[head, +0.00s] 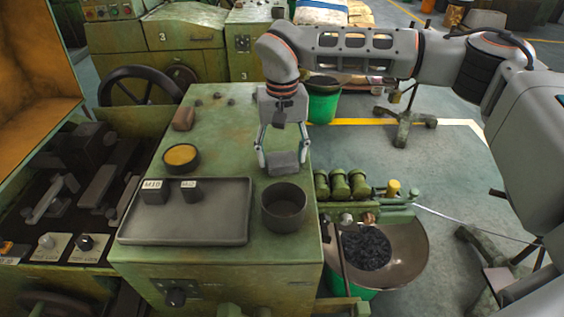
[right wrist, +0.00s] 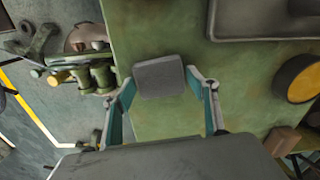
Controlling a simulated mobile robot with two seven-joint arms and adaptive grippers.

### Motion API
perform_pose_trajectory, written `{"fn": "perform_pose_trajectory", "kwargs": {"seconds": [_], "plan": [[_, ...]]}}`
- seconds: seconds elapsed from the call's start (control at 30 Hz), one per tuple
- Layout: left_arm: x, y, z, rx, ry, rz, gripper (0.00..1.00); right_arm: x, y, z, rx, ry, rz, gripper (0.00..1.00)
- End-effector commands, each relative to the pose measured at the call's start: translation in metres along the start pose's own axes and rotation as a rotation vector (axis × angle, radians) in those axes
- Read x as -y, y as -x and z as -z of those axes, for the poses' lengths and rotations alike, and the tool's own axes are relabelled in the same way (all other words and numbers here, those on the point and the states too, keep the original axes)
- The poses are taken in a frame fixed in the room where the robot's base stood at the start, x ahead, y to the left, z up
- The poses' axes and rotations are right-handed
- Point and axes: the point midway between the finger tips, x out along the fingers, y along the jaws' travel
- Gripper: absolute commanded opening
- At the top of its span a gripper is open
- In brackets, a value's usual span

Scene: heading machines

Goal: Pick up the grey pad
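The grey pad (head: 283,163) is a small dark grey block at the right side of the green cabinet top, behind the dark round cup. My right gripper (head: 283,168) reaches down over it, with one fingertip on each side. My left gripper is not in view.
The dark cup (head: 284,209) stands close in front of the pad. A grey tray (head: 190,229) holds two dark blocks labelled M10 (head: 153,192) and another label. A yellow-filled tin (head: 181,158) and a brown block (head: 184,119) are further left. The cabinet's right edge is near.

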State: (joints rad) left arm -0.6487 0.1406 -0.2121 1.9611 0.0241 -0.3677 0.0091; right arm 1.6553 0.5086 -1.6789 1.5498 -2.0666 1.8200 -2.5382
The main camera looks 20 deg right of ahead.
Motion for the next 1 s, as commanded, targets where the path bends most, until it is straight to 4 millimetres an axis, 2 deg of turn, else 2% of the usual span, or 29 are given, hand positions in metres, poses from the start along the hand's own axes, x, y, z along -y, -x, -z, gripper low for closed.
{"fn": "perform_pose_trajectory", "kwargs": {"seconds": [0.03, 0.07, 0.1, 0.43, 0.63, 0.77, 1.0], "plan": [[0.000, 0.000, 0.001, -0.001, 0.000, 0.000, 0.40, 0.000, 0.000, 0.000, 0.000, 0.000, 0.000, 0.40], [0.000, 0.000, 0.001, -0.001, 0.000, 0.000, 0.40, 0.000, 0.000, 0.000, 0.000, 0.000, 0.000, 0.33], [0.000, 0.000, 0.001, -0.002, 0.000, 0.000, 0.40, 0.000, 0.000, 0.000, 0.000, 0.000, 0.000, 0.30], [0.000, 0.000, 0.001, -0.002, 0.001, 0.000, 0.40, 0.000, 0.001, 0.000, 0.000, 0.000, 0.000, 0.30], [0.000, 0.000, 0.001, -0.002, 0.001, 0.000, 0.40, 0.000, 0.015, 0.001, -0.002, 0.000, -0.001, 0.30], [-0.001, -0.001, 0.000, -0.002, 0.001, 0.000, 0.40, 0.000, 0.036, 0.001, -0.004, 0.000, 0.001, 0.30], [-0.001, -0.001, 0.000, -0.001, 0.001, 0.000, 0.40, 0.000, 0.100, 0.001, -0.007, -0.001, 0.000, 0.30]]}}
